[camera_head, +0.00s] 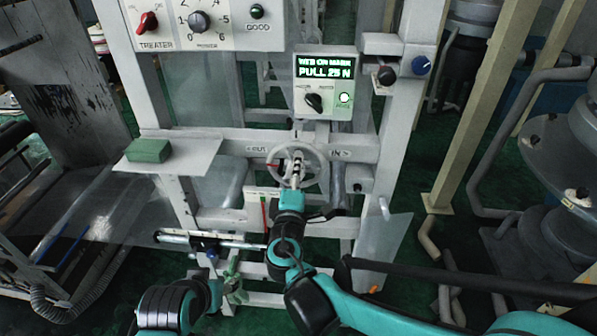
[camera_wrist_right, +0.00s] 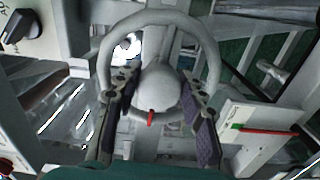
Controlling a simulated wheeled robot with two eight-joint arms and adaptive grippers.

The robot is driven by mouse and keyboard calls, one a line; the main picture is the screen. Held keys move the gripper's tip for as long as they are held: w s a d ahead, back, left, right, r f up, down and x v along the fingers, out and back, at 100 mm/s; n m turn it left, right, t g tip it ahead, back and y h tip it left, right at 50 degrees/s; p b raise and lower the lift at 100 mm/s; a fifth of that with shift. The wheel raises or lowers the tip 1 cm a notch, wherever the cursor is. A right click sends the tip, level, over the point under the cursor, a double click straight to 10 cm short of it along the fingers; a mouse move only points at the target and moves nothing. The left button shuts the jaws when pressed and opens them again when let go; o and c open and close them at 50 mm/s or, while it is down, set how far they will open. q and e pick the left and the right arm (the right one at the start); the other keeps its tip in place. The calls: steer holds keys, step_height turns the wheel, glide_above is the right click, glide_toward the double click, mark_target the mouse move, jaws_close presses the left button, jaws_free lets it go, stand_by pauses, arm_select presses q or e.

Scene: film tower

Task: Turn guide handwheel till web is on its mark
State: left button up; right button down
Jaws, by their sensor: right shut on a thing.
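The grey guide handwheel (camera_head: 313,153) is on the machine's crossbar, between the labels OUT and IN. My right gripper (camera_head: 297,172) reaches it from below and in front. In the right wrist view its two dark fingers (camera_wrist_right: 158,108) lie on either side of the wheel's rounded hub (camera_wrist_right: 160,83), inside the rim (camera_wrist_right: 150,18), and are shut on the handwheel. A red pointer (camera_wrist_right: 150,118) shows below the hub.
A small white plate (camera_head: 264,194) with a red line is below the wheel. A green block (camera_head: 149,150) rests on a shelf (camera_head: 190,158) to the left. The treater panel (camera_head: 210,25) is above. Posts and grey pump-like equipment (camera_head: 560,150) stand at right.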

steer(key=shift+w+a+r, duration=0.1)
steer(key=shift+a, duration=0.15)
steer(key=c, duration=1.2)
jaws_free()
steer(key=o, duration=0.3)
steer(key=shift+a, duration=0.15)
steer(key=s, duration=0.8)
steer(key=s+a, duration=0.1)
steer(key=s, duration=0.3)
